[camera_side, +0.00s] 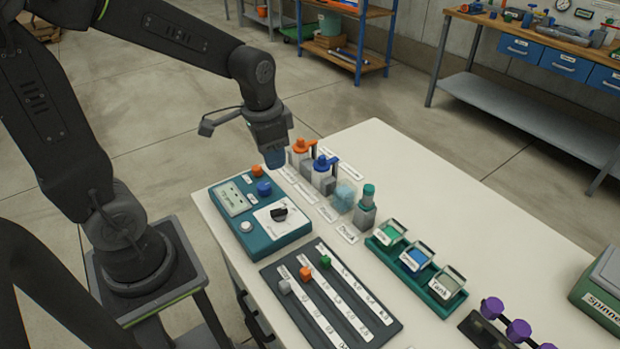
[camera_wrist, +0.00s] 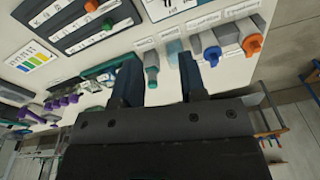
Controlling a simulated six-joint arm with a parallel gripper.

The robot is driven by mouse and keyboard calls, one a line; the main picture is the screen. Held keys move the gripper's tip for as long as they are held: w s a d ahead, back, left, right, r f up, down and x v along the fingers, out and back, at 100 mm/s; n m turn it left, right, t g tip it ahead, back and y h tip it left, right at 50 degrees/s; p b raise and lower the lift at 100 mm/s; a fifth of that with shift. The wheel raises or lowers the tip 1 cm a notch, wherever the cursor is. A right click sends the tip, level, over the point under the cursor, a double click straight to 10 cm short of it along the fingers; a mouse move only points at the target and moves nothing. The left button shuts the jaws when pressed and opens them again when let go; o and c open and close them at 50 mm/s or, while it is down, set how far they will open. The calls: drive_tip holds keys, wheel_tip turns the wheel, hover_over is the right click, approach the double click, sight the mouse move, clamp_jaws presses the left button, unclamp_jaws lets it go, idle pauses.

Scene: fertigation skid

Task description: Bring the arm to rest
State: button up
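My gripper (camera_side: 276,158) is in the air over the far left part of the white table, above the teal control box (camera_side: 262,238) and near the orange-topped valve (camera_side: 301,150). In the wrist view my gripper (camera_wrist: 158,66) shows two dark blue fingers set wide apart, with nothing held between them. The green-topped valve (camera_wrist: 151,68) shows beyond the gap, apart from the fingers. A blue-topped valve (camera_side: 325,172) and a see-through pale blue shape (camera_side: 345,195) stand in the same row.
A dark slider panel (camera_side: 345,318) with orange, green and white knobs lies in front. A green rack with labelled bins (camera_side: 437,299) and purple-knobbed parts (camera_side: 517,329) are to the right. A workbench (camera_side: 500,95) stands behind.

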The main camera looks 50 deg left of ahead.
drive_tip(key=s+d+r+n+t, duration=0.2)
drive_tip(key=s+d+r+t, duration=0.2)
drive_tip(key=s+r, duration=0.4)
drive_tip(key=shift+s+d+r, duration=0.3)
drive_tip(key=shift+s+d, duration=0.05)
drive_tip(key=shift+d, duration=0.35)
idle(0.7)
